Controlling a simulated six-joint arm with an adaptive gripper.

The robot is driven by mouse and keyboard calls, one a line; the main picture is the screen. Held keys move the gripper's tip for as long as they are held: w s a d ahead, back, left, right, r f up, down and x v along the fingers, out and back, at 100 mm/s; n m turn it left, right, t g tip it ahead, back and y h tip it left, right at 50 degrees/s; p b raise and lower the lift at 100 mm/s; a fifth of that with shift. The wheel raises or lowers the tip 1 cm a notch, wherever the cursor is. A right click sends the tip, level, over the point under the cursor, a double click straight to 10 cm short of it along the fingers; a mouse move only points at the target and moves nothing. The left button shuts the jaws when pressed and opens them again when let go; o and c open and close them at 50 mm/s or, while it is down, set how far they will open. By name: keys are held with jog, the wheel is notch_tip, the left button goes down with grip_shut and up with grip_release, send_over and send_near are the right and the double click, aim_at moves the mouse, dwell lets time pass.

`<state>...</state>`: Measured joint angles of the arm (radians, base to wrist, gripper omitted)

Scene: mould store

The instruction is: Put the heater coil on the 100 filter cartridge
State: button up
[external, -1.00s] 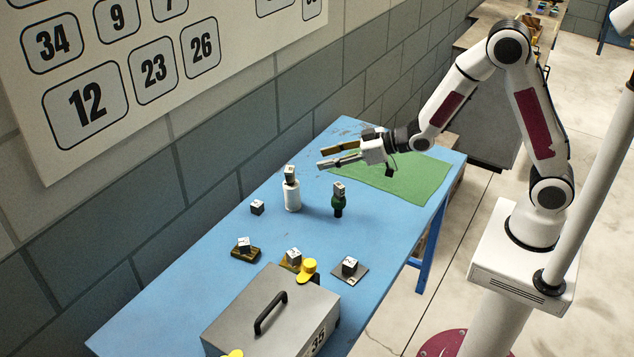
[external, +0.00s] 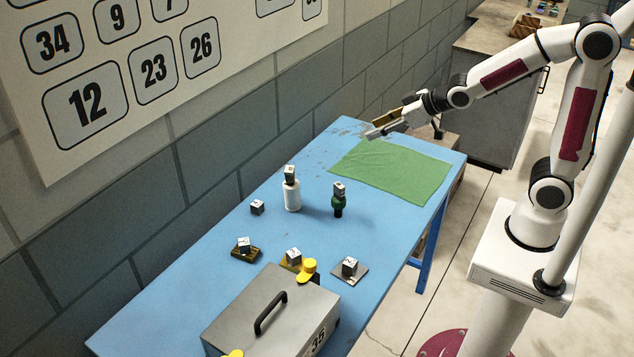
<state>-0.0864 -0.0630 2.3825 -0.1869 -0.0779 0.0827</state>
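My gripper (external: 373,128) hangs in the air above the far end of the blue table, over the back edge of the green cloth. Its two fingers look apart, with nothing seen between them. A white bottle-shaped piece (external: 292,197) stands upright with a small dark-and-white cube (external: 290,173) on its top. A dark green bottle-shaped piece (external: 338,207) stands to its right, also with a small cube (external: 339,188) on top. The markings are too small to read, so I cannot tell which piece is the heater coil or the 100 filter cartridge.
A loose cube (external: 257,207) lies left of the white piece. Cubes sit on small plates nearer the front: left (external: 244,244), middle (external: 293,256) and right (external: 349,266). A grey handled box (external: 240,322) with yellow parts fills the front. The green cloth (external: 400,172) is bare.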

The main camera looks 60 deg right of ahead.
jog(key=s+d+r+m+g, duration=0.1)
jog(key=s+d+g, duration=0.1)
jog(key=s, duration=1.1)
jog(key=s+d+r+m+g+h, duration=0.1)
jog(key=s+d+g, duration=0.1)
jog(key=s, duration=1.2)
jog(key=shift+d+r+g, duration=0.3)
jog(key=shift+r, duration=0.1)
